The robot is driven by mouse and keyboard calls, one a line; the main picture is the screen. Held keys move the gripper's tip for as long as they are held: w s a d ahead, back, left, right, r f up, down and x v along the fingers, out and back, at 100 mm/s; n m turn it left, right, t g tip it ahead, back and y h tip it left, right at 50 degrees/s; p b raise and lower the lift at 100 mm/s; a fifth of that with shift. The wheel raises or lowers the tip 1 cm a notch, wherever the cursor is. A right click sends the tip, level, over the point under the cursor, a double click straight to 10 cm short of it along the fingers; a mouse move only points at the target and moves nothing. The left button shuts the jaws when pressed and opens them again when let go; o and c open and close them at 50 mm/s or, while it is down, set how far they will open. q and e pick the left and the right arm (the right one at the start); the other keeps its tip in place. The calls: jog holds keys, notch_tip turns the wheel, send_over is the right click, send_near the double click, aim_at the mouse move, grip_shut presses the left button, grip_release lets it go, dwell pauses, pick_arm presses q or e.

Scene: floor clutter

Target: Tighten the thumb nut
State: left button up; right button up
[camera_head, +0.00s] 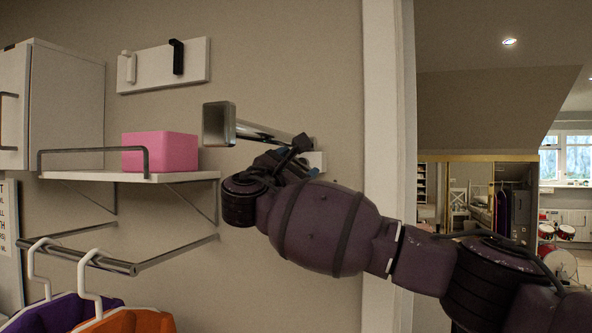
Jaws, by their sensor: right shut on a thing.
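My right gripper (305,156) is at the wall, at the base of a metal rod (262,133) that ends in a square grey plate (218,124). A small white block (318,161) shows on the wall just behind the fingers. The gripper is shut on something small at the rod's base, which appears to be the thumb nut. The nut itself is hidden by the dark fingers and wrist, so its turn and seating cannot be told. My left gripper is not in view.
A wall shelf (190,178) with a metal rail holds a pink box (160,151). Below it, a rail (75,256) carries white hangers with purple and orange garments. A hook board (163,66) hangs above. A white door frame (386,120) stands close right of the gripper.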

jog(key=o, duration=0.9)
jog(key=shift+o, duration=0.2)
jog(key=b+v, duration=0.1)
jog(key=v, duration=1)
jog(key=shift+b, duration=0.35)
